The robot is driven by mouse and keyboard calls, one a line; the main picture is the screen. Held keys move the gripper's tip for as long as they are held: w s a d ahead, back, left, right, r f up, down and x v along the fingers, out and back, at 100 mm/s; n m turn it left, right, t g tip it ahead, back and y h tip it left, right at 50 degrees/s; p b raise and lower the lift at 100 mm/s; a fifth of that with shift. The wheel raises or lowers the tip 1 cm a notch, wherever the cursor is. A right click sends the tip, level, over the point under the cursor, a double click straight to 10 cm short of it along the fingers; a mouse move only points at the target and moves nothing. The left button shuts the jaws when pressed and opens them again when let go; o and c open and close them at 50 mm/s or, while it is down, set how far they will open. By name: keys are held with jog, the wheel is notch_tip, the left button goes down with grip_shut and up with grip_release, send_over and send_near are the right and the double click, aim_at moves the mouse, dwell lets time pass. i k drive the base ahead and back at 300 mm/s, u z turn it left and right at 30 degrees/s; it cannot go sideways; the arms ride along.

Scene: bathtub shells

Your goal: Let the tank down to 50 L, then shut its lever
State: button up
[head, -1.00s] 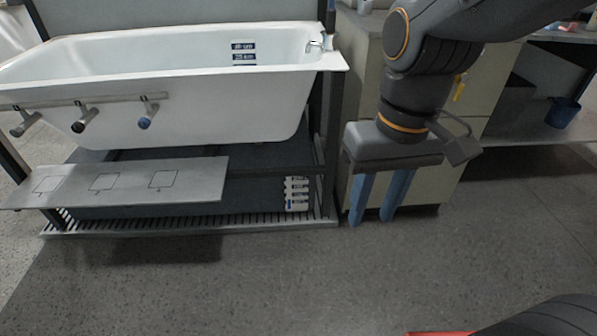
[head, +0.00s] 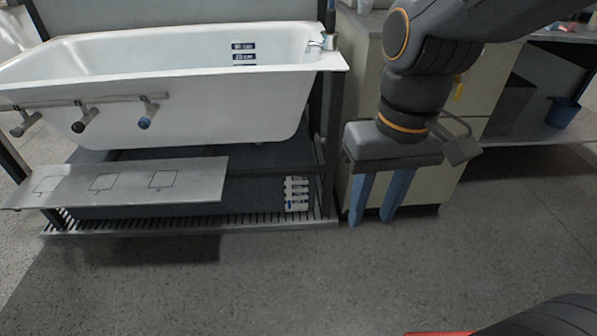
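A dark tank (head: 180,190) sits low in the frame under the white bathtub (head: 190,110). A white marked strip (head: 296,193) is on its right front; its figures are too small to read. Three levers hang from a rail on the tub's front: a grey one (head: 25,124), a black one (head: 85,120) and a blue-ended one (head: 147,116). I cannot tell which one belongs to the tank, and the tank's water level is not clear. My gripper (head: 372,222) points down, right of the tub frame, with its two blue fingers apart and empty. It touches no lever.
A grey shelf plate (head: 125,183) with several outlined squares juts out below the levers. A slatted base (head: 190,225) runs under the tank. A beige cabinet (head: 435,185) stands behind my gripper. The floor in front is clear.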

aim_at(464, 76)
jog(key=z, duration=0.5)
jog(key=k, duration=0.65)
jog(key=z, duration=0.6)
jog(key=i, duration=1.2)
jog(key=u, duration=0.75)
